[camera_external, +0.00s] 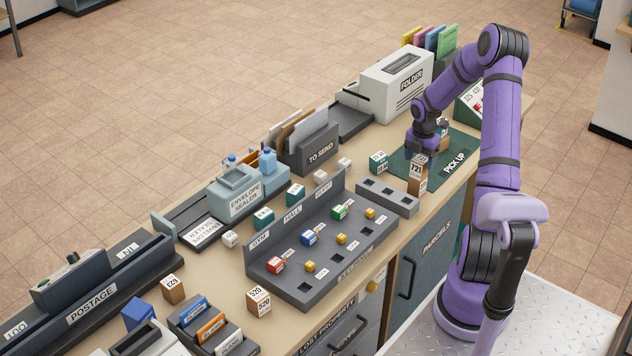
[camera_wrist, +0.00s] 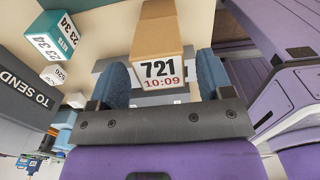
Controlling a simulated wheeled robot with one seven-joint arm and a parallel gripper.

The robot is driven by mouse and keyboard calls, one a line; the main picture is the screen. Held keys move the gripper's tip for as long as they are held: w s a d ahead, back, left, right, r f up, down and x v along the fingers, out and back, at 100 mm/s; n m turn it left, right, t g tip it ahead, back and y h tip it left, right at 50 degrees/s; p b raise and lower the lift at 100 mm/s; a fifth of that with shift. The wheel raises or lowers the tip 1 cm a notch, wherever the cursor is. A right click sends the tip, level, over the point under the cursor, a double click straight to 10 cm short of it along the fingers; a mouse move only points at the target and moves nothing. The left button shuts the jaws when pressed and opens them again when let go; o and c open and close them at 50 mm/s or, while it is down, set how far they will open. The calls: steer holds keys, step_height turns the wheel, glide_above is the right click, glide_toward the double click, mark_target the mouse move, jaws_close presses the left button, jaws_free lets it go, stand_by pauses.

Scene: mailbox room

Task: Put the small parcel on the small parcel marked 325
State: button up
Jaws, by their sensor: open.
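A brown small parcel marked 721 (camera_external: 417,172) stands at the front edge of the dark green PICK UP mat (camera_external: 462,150). Other small brown parcels stand at the front left (camera_external: 174,290) and beside the key board (camera_external: 258,300); the latter looks marked 520. I cannot clearly read 325 on any parcel.
A grey key board (camera_external: 325,250) with coloured tags and a small grey block with holes (camera_external: 387,196) lie left of the mat. Teal cubes (camera_external: 379,161) stand nearby. The TO SEND rack (camera_external: 312,150) and the white FOLDER machine (camera_external: 395,82) stand behind.

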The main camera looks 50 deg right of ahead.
mark_target(417, 160)
step_height(417, 160, up, 9)
steer(key=shift+r, duration=0.1)
steer(key=s+a+r+m+t+h, duration=0.1)
steer(key=s+a+r+m, duration=0.3)
steer(key=a+r, duration=0.85)
steer(key=s+a+r+m+t+h, duration=0.15)
steer(key=a+r+m, duration=0.55)
steer(key=a, duration=1)
steer(key=s+a+r+m+t+y, duration=0.2)
steer(key=s+a+r+m, duration=0.2)
steer(key=s+a+m, duration=0.3)
steer(key=s+a, duration=0.4)
steer(key=s, duration=0.4)
steer(key=shift+a+r+t, duration=0.15)
steer(key=shift+a+t, duration=0.2)
